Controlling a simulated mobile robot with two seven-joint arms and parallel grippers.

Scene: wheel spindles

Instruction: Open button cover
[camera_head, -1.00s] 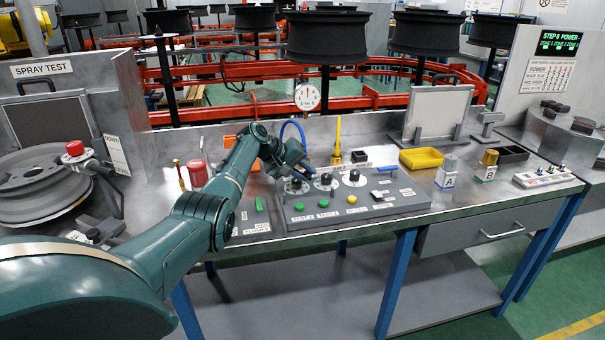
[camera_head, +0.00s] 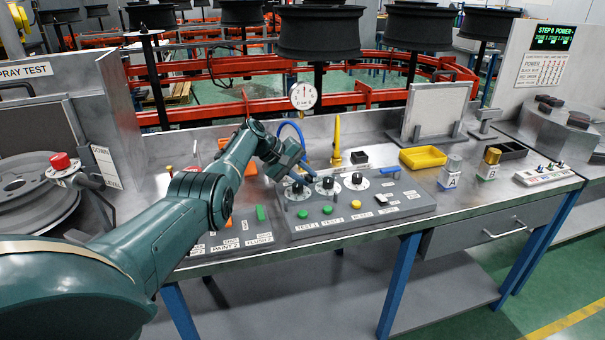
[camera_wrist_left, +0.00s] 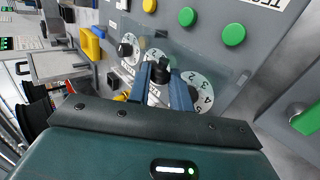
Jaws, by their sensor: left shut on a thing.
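A control panel (camera_head: 340,213) lies on the metal bench, with three numbered dials with black knobs and a row of green and yellow buttons. My left gripper (camera_head: 308,177) reaches down over the left and middle dials. In the left wrist view, a clear, faintly tinted cover (camera_wrist_left: 212,62) shows as a pane between the dials and the buttons. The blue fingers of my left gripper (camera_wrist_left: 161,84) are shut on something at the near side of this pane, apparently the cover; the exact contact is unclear. A black knob-like shape shows between the fingertips. My right gripper is out of view.
A blue hose (camera_head: 292,130), a yellow upright tool (camera_head: 337,138) and a round gauge (camera_head: 303,96) stand behind the panel. A yellow tray (camera_head: 423,158) and bottles A (camera_head: 451,176) and B (camera_head: 488,166) stand to the right.

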